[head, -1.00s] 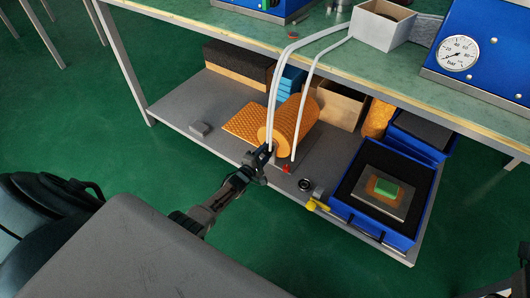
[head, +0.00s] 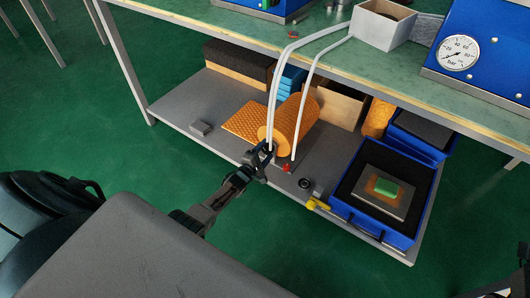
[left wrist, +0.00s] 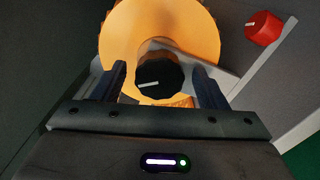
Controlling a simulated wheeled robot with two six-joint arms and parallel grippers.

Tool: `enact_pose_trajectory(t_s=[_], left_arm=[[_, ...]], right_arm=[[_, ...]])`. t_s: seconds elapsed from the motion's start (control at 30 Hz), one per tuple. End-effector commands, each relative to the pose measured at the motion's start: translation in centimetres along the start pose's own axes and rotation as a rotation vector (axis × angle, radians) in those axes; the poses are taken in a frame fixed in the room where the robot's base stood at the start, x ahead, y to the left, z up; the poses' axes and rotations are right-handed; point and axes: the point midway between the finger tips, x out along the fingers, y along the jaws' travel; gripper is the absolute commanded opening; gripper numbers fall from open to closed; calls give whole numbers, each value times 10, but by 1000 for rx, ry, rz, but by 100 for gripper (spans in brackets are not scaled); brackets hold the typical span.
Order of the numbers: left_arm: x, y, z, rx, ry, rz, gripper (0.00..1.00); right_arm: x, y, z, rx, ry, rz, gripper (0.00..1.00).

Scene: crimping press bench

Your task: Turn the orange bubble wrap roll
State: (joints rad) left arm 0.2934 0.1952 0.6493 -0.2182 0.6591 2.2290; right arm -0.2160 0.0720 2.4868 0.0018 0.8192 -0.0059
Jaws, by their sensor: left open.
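The orange bubble wrap roll (head: 294,119) lies on the grey lower shelf under the bench, with a flat textured sheet (head: 242,121) spread to its left. My left gripper (head: 262,153) is at the roll's near end, open. In the left wrist view the roll's end (left wrist: 201,32) shows as an orange ring. A black round knob with a white mark (left wrist: 160,75) stands in front of its hole, between my two open fingers (left wrist: 163,88). I cannot tell whether either finger touches the knob.
Two white tubes (head: 273,92) hang down near the roll's front. A red cap (head: 287,167) is just right of my left gripper, and it shows in the left wrist view (left wrist: 263,28). A blue crate (head: 333,216) and a yellow piece (head: 317,204) are farther right. The bench top (head: 255,38) overhangs the shelf.

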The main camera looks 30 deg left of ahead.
Motion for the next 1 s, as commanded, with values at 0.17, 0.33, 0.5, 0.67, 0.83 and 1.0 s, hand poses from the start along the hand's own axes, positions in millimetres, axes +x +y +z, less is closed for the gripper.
enact_pose_trajectory(t_s=[0.17,0.33,0.5,0.67,0.83,1.0], left_arm=[[-16,1,0,0,1,-3,67],[-50,3,1,0,0,-3,67],[-83,2,1,0,0,-3,67],[-102,1,0,0,1,-2,67],[-108,0,0,0,1,-1,67],[-108,0,0,0,1,0,67]], right_arm=[[8,0,-1,0,1,-1,36],[14,0,0,1,-25,-6,36],[14,0,1,5,-58,-20,36],[11,-1,3,8,-78,-34,36],[7,-1,5,9,-90,-34,36],[7,-1,5,8,-87,-32,36]])
